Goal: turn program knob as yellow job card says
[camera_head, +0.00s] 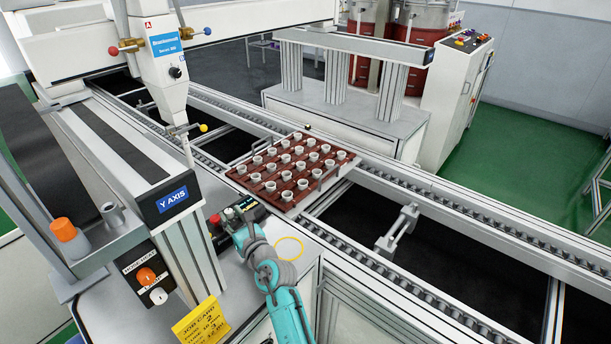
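The yellow job card (203,321) leans at the bottom left. Its heading reads "JOB CARD"; a 2 and a 3 can be made out, but the small lines are too small to read surely. A control box with red and green buttons (222,217) stands at the far end of my arm, partly hidden by it. I cannot make out a program knob on it. A separate panel nearer on the left carries an orange knob (147,276) and a white knob (158,296). My arm's wrist is beside the control box; my gripper's fingers cannot be made out.
A brown tray (238,173) of white cups sits on the conveyor beyond my arm. The "Y AXIS" beam (120,160) and its post stand left of my arm. An orange-capped container (68,235) stands at far left. A yellow ring (301,246) marks the bench right of my wrist.

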